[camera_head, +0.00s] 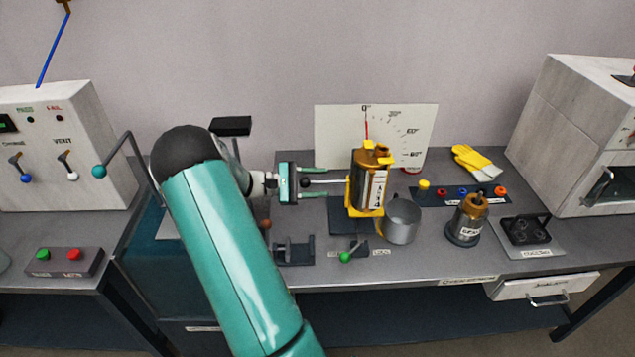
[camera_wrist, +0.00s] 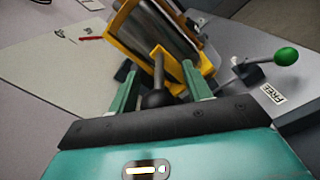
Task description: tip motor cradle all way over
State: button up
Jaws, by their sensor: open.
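A thin rod with a dark ball knob (camera_head: 305,183) sticks out from the cradle's left side. My gripper (camera_head: 314,183) is open at the left of the cradle, its two teal fingers on either side of the knob. In the wrist view the yellow cradle frame (camera_wrist: 127,52) is ahead, and the dark knob (camera_wrist: 155,98) lies between the fingertips. I cannot tell whether a finger touches it.
A white dial board (camera_head: 340,130) with a red pointer stands behind the cradle. A metal mug (camera_head: 402,222) is close at its right front, and a green-knobbed lever (camera_head: 345,257) is in front. A second motor (camera_head: 468,222) and yellow gloves (camera_head: 477,163) are further right.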

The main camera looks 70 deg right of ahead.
jog(key=shift+c, duration=0.2)
grip_shut()
